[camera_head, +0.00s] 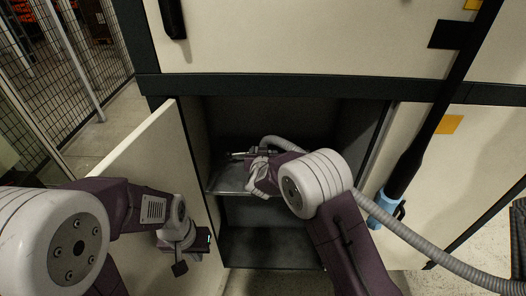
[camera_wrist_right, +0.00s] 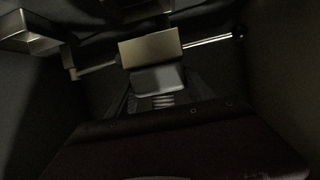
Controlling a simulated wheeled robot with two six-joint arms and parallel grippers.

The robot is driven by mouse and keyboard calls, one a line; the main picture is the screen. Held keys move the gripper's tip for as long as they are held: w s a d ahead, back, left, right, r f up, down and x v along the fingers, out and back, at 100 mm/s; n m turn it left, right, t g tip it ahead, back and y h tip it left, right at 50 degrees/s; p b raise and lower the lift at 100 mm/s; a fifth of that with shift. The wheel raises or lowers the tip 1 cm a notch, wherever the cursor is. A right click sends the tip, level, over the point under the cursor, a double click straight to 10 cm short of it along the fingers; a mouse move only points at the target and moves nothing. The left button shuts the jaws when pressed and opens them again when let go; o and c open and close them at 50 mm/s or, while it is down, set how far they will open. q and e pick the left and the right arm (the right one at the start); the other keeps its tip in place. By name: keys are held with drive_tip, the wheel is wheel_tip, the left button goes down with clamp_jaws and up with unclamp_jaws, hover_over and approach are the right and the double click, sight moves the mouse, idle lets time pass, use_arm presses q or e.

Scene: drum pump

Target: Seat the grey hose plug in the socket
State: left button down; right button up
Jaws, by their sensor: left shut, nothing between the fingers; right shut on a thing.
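My right arm reaches into the open cabinet in the head view. Its gripper (camera_head: 243,156) is over the shelf and partly hidden by the wrist. The grey ribbed hose (camera_head: 430,250) loops up behind the wrist to this gripper, which is shut on its plug end; the plug is hard to make out there. In the dark right wrist view, a pale block (camera_wrist_right: 150,48) and a smaller grey block (camera_wrist_right: 158,79) sit above a short ribbed piece (camera_wrist_right: 163,100). I cannot tell which is plug or socket. My left gripper (camera_head: 190,250) is shut and empty by the open door.
The metal shelf (camera_head: 229,178) crosses the cabinet, with dark side walls close around my right arm. The open cream door (camera_head: 140,160) stands at the left. A black pole with a blue fitting (camera_head: 384,203) stands at the right, near the hose. A mesh fence (camera_head: 85,50) is behind the left side.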

wheel_tip(320, 180, down, 3)
drive_tip(key=shift+r+b, duration=0.2)
drive_tip(key=shift+b, duration=0.85)
drive_tip(key=shift+f+b, duration=0.35)
drive_tip(key=shift+f, duration=0.3)
drive_tip(key=o, duration=1.6)
